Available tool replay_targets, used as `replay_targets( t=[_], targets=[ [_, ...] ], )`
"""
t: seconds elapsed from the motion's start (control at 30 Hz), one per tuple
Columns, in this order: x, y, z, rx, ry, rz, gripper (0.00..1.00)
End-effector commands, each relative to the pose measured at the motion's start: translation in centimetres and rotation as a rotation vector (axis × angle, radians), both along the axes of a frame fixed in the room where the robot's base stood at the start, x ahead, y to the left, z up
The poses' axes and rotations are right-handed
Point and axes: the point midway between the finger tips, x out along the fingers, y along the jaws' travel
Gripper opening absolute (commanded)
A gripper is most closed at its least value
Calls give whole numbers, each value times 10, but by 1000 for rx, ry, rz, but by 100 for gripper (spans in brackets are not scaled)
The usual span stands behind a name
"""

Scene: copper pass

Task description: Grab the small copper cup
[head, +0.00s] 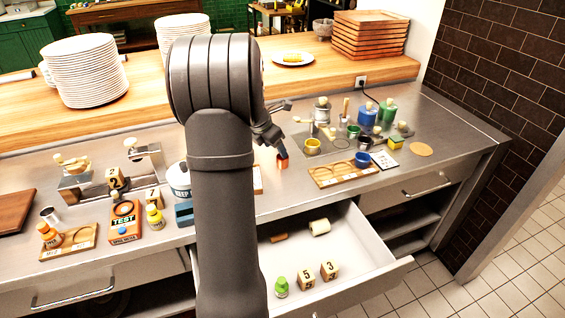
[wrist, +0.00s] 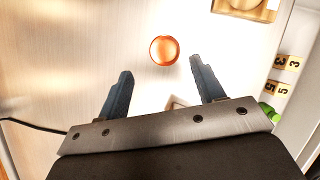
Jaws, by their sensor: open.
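The small copper cup (wrist: 164,50) shows in the wrist view as a shiny round orange-copper shape on the pale counter, just past my fingertips. In the head view it is a small copper patch (head: 283,163) right under a dark finger, partly hidden by my gripper. My gripper (wrist: 161,66) is open and empty, with one dark finger on each side of the space facing the cup. The cup appears roughly centred between the fingers and not touched by them. In the head view my arm hides most of the gripper.
A wooden tray (head: 343,175) with round recesses lies right of the cup. An open drawer (head: 350,262) in front holds numbered blocks (head: 328,271) and a green bottle (head: 281,287). A white lidded pot (head: 178,182) stands left of my arm. Bottles and cups crowd the back right.

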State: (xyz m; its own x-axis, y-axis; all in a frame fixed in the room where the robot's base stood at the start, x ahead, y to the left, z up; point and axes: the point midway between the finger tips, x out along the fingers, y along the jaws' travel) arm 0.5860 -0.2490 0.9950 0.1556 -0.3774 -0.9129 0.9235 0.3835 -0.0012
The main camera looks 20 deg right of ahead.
Motion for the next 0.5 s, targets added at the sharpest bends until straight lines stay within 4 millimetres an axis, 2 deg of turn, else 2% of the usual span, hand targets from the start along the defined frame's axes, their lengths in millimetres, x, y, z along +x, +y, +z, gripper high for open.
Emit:
replay_targets(
  t=[0.1, 0.33, 0.5],
  targets=[
    [2, -5, -11, 0, 0, -1, 62],
    [2, -11, -22, 0, -1, -2, 62],
    [0, -25, -44, 1, 2, -3, 62]
  ],
)
